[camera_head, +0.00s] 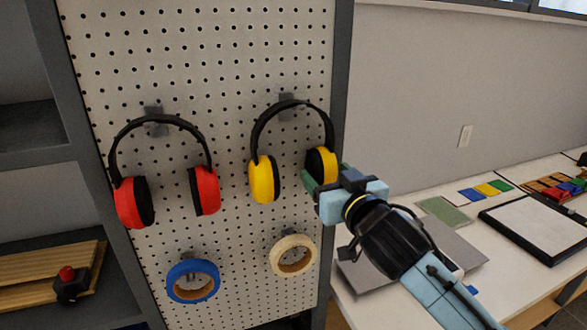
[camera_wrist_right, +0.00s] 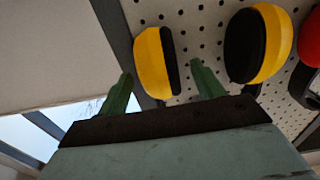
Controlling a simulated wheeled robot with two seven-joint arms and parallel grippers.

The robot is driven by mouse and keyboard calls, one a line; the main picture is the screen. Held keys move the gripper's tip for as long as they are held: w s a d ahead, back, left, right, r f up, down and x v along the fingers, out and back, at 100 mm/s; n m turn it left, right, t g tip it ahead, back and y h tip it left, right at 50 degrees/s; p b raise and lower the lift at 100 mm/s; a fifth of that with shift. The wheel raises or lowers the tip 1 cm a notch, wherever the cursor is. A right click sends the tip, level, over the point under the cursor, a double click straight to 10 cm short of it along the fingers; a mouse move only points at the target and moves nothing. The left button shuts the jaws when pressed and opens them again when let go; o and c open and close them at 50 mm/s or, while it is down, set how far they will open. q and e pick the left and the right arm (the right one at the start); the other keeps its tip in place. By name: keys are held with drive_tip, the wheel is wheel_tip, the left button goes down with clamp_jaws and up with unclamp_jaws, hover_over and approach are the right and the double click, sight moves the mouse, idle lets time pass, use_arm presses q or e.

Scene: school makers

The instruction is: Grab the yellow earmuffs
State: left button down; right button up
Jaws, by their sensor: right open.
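The yellow earmuffs (camera_head: 264,178) hang by their black headband from a hook on the pegboard in the head view. My right gripper (camera_head: 312,183) is at their right ear cup, coming from the lower right. In the right wrist view the gripper (camera_wrist_right: 160,88) is open, with green fingers apart. One yellow cup (camera_wrist_right: 155,62) shows just beyond and between the fingertips. The other yellow cup (camera_wrist_right: 258,44) is further right, outside the fingers. I cannot tell whether a finger touches the cup. My left gripper is not in view.
Red earmuffs (camera_head: 207,190) hang to the left on the same pegboard (camera_head: 225,60). A blue tape roll (camera_head: 193,281) and a beige tape roll (camera_head: 293,256) hang below. A white table (camera_head: 408,295) with trays and colored pieces stands at right.

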drive_tip(key=shift+x, duration=1.7)
drive_tip(key=shift+d, duration=0.1)
drive_tip(key=c, duration=1.2)
drive_tip(key=shift+r, duration=0.1)
